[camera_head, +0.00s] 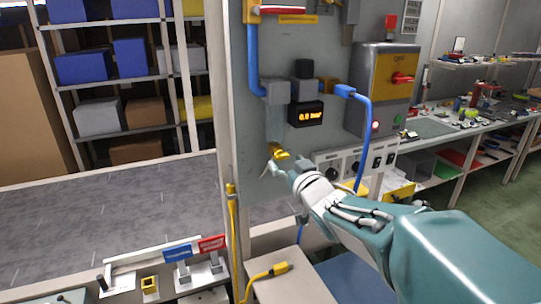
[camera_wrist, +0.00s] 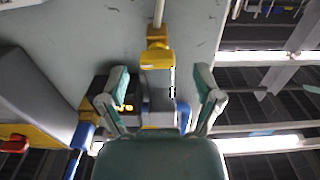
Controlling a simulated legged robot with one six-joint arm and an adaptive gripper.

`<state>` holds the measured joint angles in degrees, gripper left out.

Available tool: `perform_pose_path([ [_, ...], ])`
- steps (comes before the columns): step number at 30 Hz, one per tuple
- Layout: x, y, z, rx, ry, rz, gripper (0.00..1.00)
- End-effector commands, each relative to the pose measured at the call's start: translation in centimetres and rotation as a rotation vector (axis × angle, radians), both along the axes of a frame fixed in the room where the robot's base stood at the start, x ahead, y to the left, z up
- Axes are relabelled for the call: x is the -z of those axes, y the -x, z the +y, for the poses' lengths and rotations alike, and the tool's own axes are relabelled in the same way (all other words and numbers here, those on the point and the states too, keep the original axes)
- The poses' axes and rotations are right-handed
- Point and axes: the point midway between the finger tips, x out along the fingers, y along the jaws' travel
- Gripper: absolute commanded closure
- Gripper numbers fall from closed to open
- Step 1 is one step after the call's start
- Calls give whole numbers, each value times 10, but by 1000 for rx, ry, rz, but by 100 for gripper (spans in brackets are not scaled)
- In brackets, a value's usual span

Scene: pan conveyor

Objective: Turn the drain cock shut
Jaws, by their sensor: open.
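The yellow drain cock (camera_head: 279,153) sits at the lower end of the pale filter bowl (camera_head: 276,126) on the grey panel. In the wrist view, which looks upside down, the cock (camera_wrist: 157,52) shows upper centre with a pale rod or tube (camera_wrist: 158,14) beyond it. My gripper (camera_head: 276,168) is just below and beside the cock in the head view. In the wrist view its two fingers are spread, with the midpoint between them (camera_wrist: 162,72) near the cock. Nothing is held. I cannot tell how the cock's handle is turned.
A display (camera_head: 306,114) reads 0.0 bar beside the bowl. A blue hose (camera_head: 366,130) loops down to the right, close to my arm. A switch box (camera_head: 386,75) with a red handle and a row of knobs (camera_head: 358,161) are to the right.

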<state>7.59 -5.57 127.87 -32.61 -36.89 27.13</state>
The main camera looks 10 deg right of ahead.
Motion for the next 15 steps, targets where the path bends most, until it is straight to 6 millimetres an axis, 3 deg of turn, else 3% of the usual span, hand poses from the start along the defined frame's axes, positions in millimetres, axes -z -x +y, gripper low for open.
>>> perform_pose_path([
  [6, 1, -27, 5, -1, -1, 1, 17],
  [15, 0, -32, 6, 1, 1, 0, 17],
])
